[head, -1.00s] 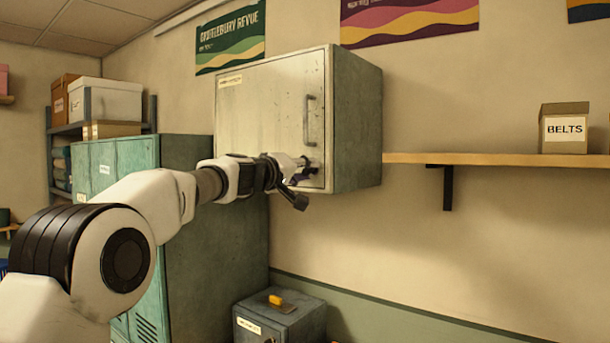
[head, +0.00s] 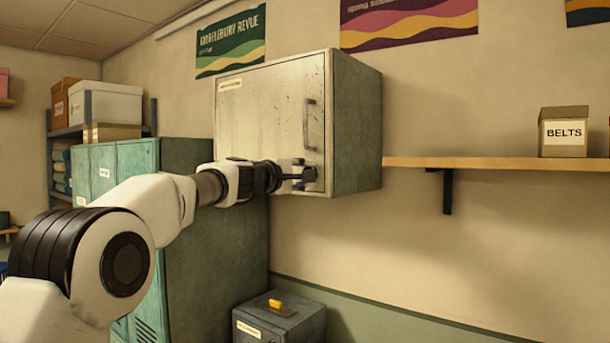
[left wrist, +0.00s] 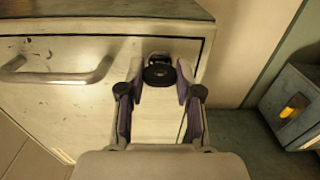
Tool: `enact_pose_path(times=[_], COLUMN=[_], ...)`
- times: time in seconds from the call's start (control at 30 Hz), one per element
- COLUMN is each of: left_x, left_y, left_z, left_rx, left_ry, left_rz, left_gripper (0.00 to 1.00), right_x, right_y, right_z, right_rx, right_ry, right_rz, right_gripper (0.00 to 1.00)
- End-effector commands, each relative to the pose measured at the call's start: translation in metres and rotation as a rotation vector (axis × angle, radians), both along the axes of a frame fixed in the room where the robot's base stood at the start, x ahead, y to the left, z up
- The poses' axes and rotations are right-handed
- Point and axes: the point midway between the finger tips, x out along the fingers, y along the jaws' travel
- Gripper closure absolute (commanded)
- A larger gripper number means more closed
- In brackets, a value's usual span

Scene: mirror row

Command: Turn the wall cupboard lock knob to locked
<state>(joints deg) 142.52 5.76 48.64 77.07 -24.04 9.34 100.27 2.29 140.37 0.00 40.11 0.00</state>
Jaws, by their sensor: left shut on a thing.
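The grey metal wall cupboard (head: 255,115) hangs on the wall with its door closed. A vertical bar handle (head: 307,122) is on the door's right side. My left gripper (head: 307,176) is at the door's lower right, below the handle, and hides the lock knob in the head view. In the left wrist view the dark round lock knob (left wrist: 159,73) sits between the two fingers of my left gripper (left wrist: 160,80), which is shut on it. I cannot make out the knob's marking. My right gripper is not in view.
A wooden shelf (head: 480,162) with a box labelled BELTS (head: 564,132) is to the right. Green lockers (head: 215,235) stand below left, and a small grey cabinet (head: 290,318) with a yellow item on top is low down.

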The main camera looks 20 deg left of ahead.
Motion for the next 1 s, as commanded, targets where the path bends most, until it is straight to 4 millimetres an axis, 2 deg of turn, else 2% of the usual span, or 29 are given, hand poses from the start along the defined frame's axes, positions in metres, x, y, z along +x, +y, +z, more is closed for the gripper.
enact_pose_path(times=[0.43,0.47,0.5,0.53,0.87,1.0], left_x=[0.0,0.0,0.0,0.0,-0.001,-0.014], left_y=[0.001,0.001,0.001,0.001,0.001,0.005], left_z=[0.0,0.0,0.0,0.0,0.0,0.001], left_rx=[-0.013,-0.013,-0.013,-0.013,-0.011,-0.014], left_ry=[0.004,0.003,0.003,0.003,0.004,0.005], left_rz=[0.001,0.001,0.001,0.001,0.0,0.0], left_gripper=[1.0,0.62,0.48,0.41,0.41,0.41], right_x=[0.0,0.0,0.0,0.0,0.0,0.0], right_y=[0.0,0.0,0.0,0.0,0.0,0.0], right_z=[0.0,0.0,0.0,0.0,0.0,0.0], right_rx=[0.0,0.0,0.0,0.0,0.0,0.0], right_ry=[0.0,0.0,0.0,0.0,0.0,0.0], right_rz=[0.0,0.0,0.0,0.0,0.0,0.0], right_gripper=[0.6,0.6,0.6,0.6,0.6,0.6])
